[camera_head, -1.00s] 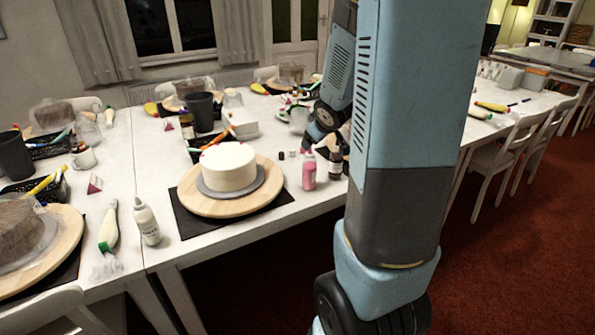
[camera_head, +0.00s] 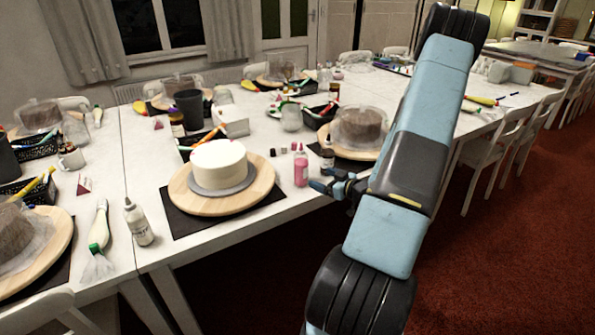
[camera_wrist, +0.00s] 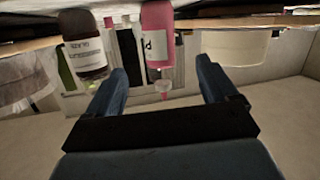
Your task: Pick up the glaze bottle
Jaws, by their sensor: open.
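The glaze bottle (camera_head: 327,158) is small and dark brown with a pale label. It stands on the white table behind and right of a pink bottle (camera_head: 301,170). In the wrist view, which is upside down, the glaze bottle (camera_wrist: 86,50) shows its label left of my left-hand finger, outside the jaws. The pink bottle (camera_wrist: 157,38) lines up with the gap between the fingers. My gripper (camera_head: 318,180) is open and empty at the table's front edge, close to both bottles; its spread fingers (camera_wrist: 161,72) touch neither in the wrist view.
A white cake (camera_head: 219,163) sits on a wooden turntable (camera_head: 262,185) to the left. A covered brown cake (camera_head: 357,127) stands behind the glaze bottle. A white squeeze bottle (camera_head: 139,222) stands at the front left.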

